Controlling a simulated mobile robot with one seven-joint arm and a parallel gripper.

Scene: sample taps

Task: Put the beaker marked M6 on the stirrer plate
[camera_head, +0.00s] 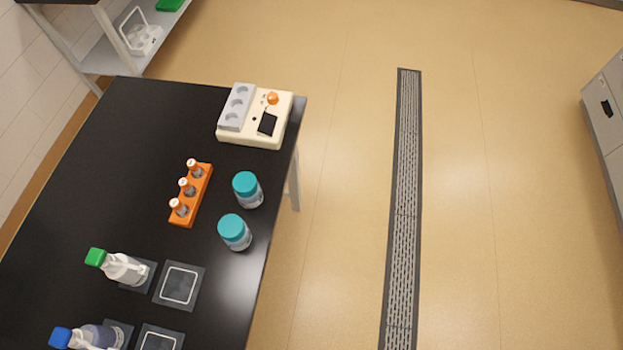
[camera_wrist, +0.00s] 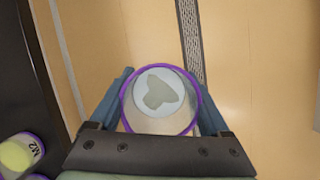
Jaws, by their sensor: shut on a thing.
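My gripper (camera_wrist: 163,95) shows only in the wrist view, with its dark jaws shut on a clear beaker (camera_wrist: 160,124) with a purple rim. The beaker is seen from above, over the tan floor, with a pale disc and a grey-green patch inside its rim. No mark can be read on it, so I cannot tell if it is M6. A second purple-rimmed beaker marked M2 (camera_wrist: 35,146), with something yellow-green in it, is at the lower left. I cannot make out a stirrer plate for sure; my gripper is outside the head view.
The black bench (camera_head: 110,170) holds a cream device (camera_head: 262,133) with a grey well block, an orange rack (camera_head: 205,183) of vials, two teal-lidded jars (camera_head: 235,232), bottles (camera_head: 125,268) and dark square pads (camera_head: 180,303). Floor right of the bench is clear around a drain grate (camera_head: 404,200).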

